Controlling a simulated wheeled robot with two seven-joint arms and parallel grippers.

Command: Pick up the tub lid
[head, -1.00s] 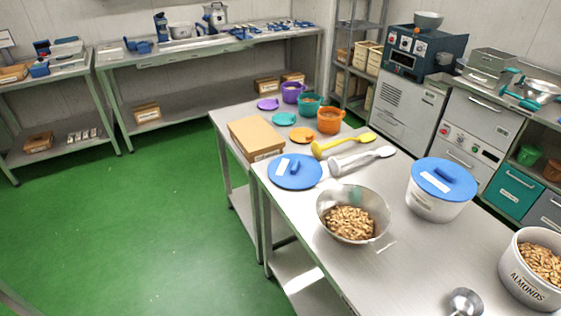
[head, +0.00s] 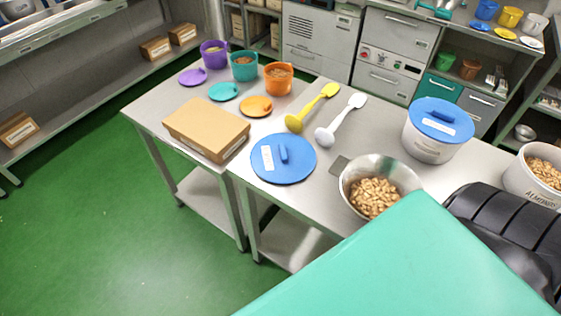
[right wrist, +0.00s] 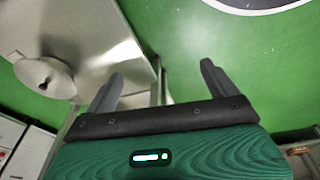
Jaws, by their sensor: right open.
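A round blue tub lid (head: 298,168) with a raised bar handle and a white label lies flat near the left edge of the steel table in the head view. A second blue lid (head: 425,115) sits on a white tub (head: 430,146) further right. My right gripper (right wrist: 160,78) is open and empty in the right wrist view, with green floor and a table edge beyond its fingers. In the head view only my teal and black arm shows at lower right, with its gripper out of sight. My left gripper is not in view.
A metal bowl of nuts (head: 373,197) stands right of the loose lid, partly behind my arm. Yellow (head: 314,108) and white (head: 340,120) spoons lie behind it. A cardboard box (head: 206,130) is to its left. An open almonds tub (head: 532,180) stands far right.

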